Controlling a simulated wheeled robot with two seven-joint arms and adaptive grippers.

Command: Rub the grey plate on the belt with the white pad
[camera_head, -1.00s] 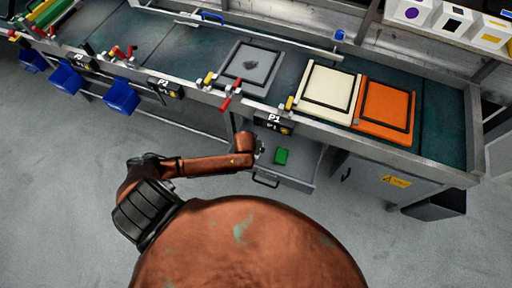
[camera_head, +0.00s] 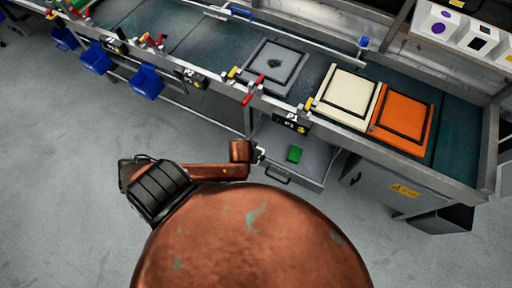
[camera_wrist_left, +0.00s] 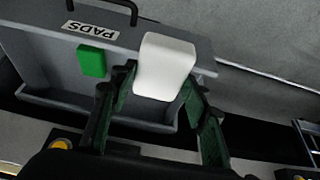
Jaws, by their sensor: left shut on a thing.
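The grey plate (camera_head: 286,61) lies on the dark green belt (camera_head: 207,43), with a dark smudge near its middle. The white pad (camera_wrist_left: 166,66) shows in the left wrist view between the dark green fingers of my left gripper (camera_wrist_left: 160,88), which is shut on it. The pad is held above the open grey drawer (camera_wrist_left: 50,61) labelled PADS. In the head view my left gripper (camera_head: 258,154) is small and mostly hidden by my arm, at the left side of the drawer and below the plate. My right gripper is not in view.
A green pad (camera_head: 295,154) lies in the open drawer. A cream plate (camera_head: 346,96) and an orange plate (camera_head: 403,118) lie right of the grey one. Red and yellow clamps (camera_head: 253,90) line the belt's front rail. Blue bins (camera_head: 146,82) hang at left. The floor in front is clear.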

